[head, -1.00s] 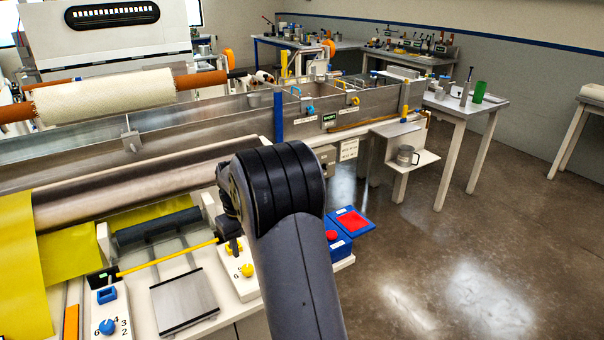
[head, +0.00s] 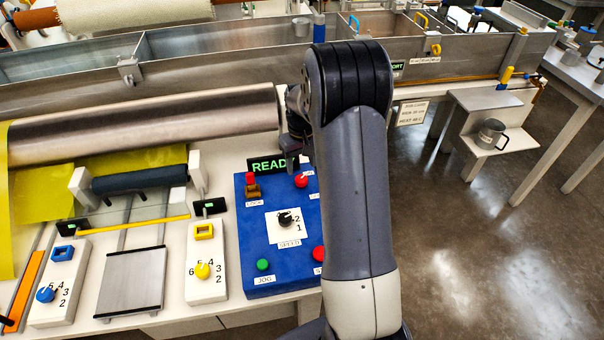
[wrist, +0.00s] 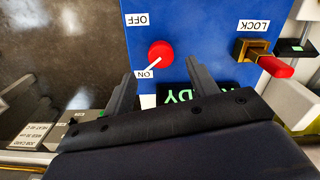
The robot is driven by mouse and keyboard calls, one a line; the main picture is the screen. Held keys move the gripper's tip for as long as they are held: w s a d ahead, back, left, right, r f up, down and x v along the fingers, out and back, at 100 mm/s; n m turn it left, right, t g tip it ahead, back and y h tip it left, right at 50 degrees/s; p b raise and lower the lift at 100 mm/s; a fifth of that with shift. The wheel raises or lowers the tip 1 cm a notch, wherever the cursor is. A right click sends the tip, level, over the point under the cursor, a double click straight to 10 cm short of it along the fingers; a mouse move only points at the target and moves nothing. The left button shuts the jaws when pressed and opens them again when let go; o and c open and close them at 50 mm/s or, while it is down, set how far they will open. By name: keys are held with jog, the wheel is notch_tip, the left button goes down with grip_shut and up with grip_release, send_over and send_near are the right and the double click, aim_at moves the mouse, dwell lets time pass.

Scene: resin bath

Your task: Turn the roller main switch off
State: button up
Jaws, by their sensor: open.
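The roller main switch is a red knob (head: 301,180) near the top right of the blue control panel (head: 240,215) in the head view. In the wrist view, the red knob (wrist: 160,53) has a white pointer aimed at the ON label (wrist: 147,74); the OFF label (wrist: 137,19) is on its other side. My gripper (head: 291,150) is above the panel's top right part. In the wrist view my gripper (wrist: 163,85) is open and empty, its fingers spread on either side below the knob in the picture. I see no contact with the knob.
A red-handled brass LOCK part (head: 252,188) sits left of the switch, below the READY display (head: 264,165). A black SPEED knob (head: 286,218), green JOG button (head: 263,265) and red button (head: 319,254) are lower on the panel. A steel roller (head: 150,125) lies behind.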

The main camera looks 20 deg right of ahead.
aim_at(301, 178)
notch_tip(301, 178, down, 5)
jog(key=shift+f, duration=0.1)
dwell(0.3)
jog(key=c, duration=1)
jog(key=shift+o, duration=0.2)
jog(key=shift+a, duration=0.1)
